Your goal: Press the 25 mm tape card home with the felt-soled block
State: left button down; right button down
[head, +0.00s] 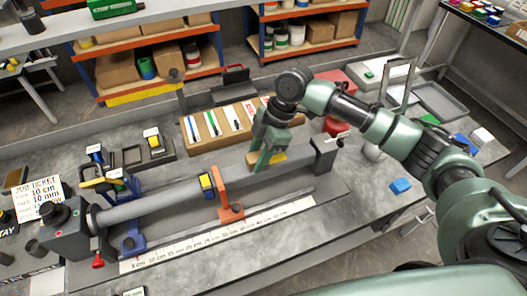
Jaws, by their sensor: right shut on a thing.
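My right gripper (268,161) points down over the right part of a long grey tube (160,203). It is shut on a small yellow block (278,158), partly hidden by the fingers. I cannot see its sole or tell if it touches the tube. A yellow piece with dark edges (207,185) sits on the tube left of the gripper, beside an orange stop (231,207). Which piece is the 25 mm tape card I cannot tell. My left gripper is not in view.
A dark clamp head (65,228) holds the tube's left end; a grey end block (325,157) stands at its right. A ruler strip (215,237) runs in front. A job ticket (38,197) stands at left. A blue block (400,186) lies right.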

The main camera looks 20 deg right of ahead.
aim_at(276, 159)
jog(key=shift+d+f+p, duration=0.15)
jog(key=shift+d+p, duration=0.3)
jog(key=shift+d, duration=1.35)
jog(key=shift+d+p, duration=0.5)
jog(key=shift+d, duration=1.25)
notch_tip(276, 159, up, 5)
jog(key=p, duration=0.4)
jog(key=shift+w+p, duration=0.1)
jog(key=shift+p, duration=0.2)
notch_tip(276, 159, up, 2)
jog(key=shift+r, duration=0.15)
jog(key=shift+a, duration=0.1)
